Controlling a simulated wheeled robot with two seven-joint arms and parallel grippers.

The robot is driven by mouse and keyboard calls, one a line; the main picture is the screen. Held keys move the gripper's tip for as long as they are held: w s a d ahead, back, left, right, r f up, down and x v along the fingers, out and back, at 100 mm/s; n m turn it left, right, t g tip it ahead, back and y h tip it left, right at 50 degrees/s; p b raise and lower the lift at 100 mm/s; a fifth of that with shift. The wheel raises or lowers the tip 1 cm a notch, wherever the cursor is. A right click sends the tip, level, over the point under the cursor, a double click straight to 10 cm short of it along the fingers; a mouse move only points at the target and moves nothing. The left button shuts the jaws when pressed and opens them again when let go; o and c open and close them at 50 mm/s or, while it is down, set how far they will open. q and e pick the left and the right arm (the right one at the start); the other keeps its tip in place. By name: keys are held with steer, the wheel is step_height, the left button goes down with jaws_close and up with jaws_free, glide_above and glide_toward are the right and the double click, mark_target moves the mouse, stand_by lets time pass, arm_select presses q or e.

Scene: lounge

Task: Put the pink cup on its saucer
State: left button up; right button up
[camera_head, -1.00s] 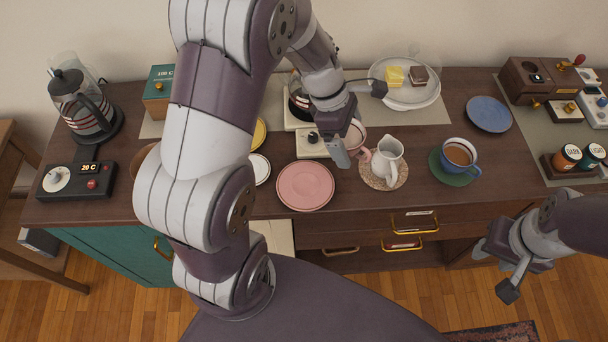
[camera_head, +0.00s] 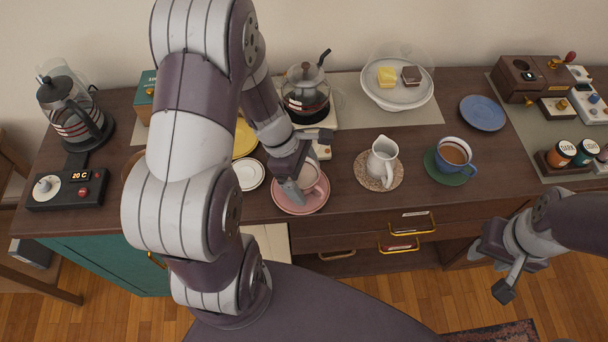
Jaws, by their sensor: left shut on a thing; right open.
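The pink cup (camera_head: 309,177) is at the pink saucer (camera_head: 290,207), over its upper right part. I cannot tell whether its base touches the saucer. My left gripper (camera_head: 301,186) is shut on the cup and hides much of its left side. My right gripper (camera_head: 492,270) is open and empty, in front of the sideboard at the lower right, far from the cup.
A white jug (camera_head: 382,160) stands on a round mat right of the saucer. A small white plate (camera_head: 249,174) lies to the left. A blue cup (camera_head: 454,154) sits on a green saucer (camera_head: 436,171). A glass kettle (camera_head: 306,92) stands behind. Drawers (camera_head: 405,243) stand partly open in front.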

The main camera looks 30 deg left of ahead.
arm_select(q)
steer(key=shift+f, duration=0.15)
steer(key=o, duration=0.8)
steer(key=shift+r, duration=0.25)
steer(key=w+p+v, duration=0.1)
steer(key=p+v, duration=0.1)
steer(key=v, duration=0.9)
steer(key=s+d+m+y, duration=0.1)
steer(key=d+m, duration=0.1)
steer(key=m, duration=0.4)
steer(key=s+d+m+y, duration=0.1)
steer(key=s+m+y, duration=0.1)
steer(key=m, duration=0.5)
steer(key=s+d+m+y, duration=0.1)
steer(key=d+m, duration=0.1)
steer(key=m, duration=0.5)
steer(key=shift+s+d+f+t, duration=0.3)
steer(key=shift+f+t, duration=0.1)
